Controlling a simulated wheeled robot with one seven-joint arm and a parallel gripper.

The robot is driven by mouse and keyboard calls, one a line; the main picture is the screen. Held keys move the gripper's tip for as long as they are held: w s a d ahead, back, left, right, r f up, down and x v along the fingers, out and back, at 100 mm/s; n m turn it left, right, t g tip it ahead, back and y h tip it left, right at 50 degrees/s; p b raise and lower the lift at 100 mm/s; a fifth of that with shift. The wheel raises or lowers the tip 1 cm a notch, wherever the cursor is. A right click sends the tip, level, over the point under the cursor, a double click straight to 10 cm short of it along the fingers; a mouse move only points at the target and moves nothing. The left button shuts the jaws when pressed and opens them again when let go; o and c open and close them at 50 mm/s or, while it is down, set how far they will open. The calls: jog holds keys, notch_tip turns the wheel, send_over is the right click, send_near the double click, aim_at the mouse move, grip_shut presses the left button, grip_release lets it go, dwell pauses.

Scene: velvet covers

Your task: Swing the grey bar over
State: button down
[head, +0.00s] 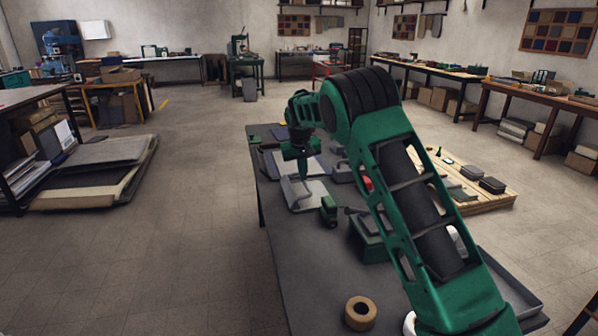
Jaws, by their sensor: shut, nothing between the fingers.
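My gripper (303,177) points down at the far part of the dark work table, over a light grey flat fixture (313,199). It looks shut, with nothing seen in it. A raised grey strip, probably the grey bar (288,193), runs along the left side of this fixture, just left of and below my fingertips. It is small here, and I cannot tell whether the fingers touch it. My green arm hides much of the table to the right.
A green box (369,242) is partly behind my arm. A tape roll (360,313) lies near the front. A low wooden platform (480,201) stands to the right.

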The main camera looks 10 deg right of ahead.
jog(key=shift+f, duration=0.1)
jog(key=shift+d+f, duration=0.75)
jog(key=shift+f, duration=0.05)
jog(key=shift+r, duration=0.1)
